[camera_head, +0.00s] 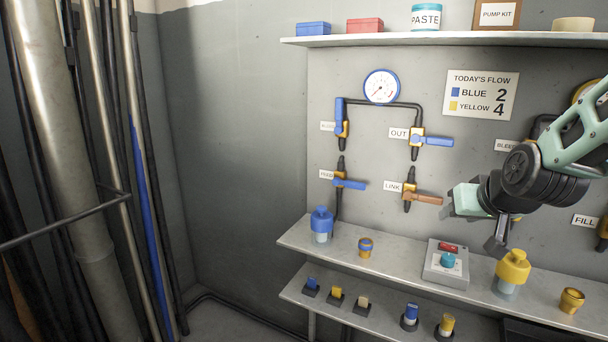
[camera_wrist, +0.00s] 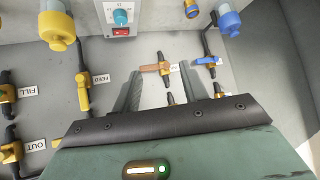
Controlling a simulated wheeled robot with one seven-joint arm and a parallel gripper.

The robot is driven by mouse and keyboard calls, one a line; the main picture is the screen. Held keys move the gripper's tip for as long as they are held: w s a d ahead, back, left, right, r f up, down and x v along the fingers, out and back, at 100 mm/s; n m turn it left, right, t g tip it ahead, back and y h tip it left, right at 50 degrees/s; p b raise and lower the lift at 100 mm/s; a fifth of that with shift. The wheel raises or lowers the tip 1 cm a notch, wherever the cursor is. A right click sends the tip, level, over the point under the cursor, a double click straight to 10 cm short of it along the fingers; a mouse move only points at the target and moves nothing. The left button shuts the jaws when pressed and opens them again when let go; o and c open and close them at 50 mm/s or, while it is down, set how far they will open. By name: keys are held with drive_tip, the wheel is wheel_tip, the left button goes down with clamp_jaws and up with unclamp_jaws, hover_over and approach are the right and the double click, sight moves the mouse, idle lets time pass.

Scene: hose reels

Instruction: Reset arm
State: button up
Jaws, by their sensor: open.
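My gripper (camera_head: 470,222) is at the right of the head view, in front of the panel and above the upper ledge. Its two fingers are spread apart with nothing between them. In the wrist view, which shows the panel upside down, my gripper (camera_wrist: 160,88) is open and empty. The LINK valve with its orange-brown handle (camera_head: 424,198) is on the panel left of my gripper; the handle (camera_wrist: 152,68) shows beyond and between the fingers in the wrist view. My gripper appears apart from it. The arm hides part of the panel on the right.
The upper ledge (camera_head: 395,266) holds a blue-capped bottle (camera_head: 321,225), a control box (camera_head: 446,264) and a yellow-capped bottle (camera_head: 512,270). A blue OUT handle (camera_head: 435,141) and a gauge (camera_head: 381,87) are on the panel. Vertical pipes (camera_head: 75,160) stand at left.

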drive_tip(key=s+a+n+g+y+p, duration=0.25)
drive_tip(key=s+a, duration=0.45)
drive_tip(key=a, duration=0.4)
drive_tip(key=s+a+n+g+p, duration=0.1)
drive_tip(key=s+a+n+g, duration=0.1)
drive_tip(key=s, duration=0.5)
drive_tip(key=s+a+n+g+h, duration=0.1)
drive_tip(key=s+a+n+g, duration=0.1)
drive_tip(key=s, duration=0.5)
drive_tip(key=s+a+n+g+p, duration=0.1)
drive_tip(key=s+a+n+g, duration=0.1)
drive_tip(key=s, duration=0.5)
drive_tip(key=a+g, duration=0.1)
drive_tip(key=a, duration=0.1)
drive_tip(key=shift+s+a+f+n+p, duration=0.15)
drive_tip(key=shift+a+f+n+p, duration=0.15)
drive_tip(key=shift+a+f+n, duration=0.1)
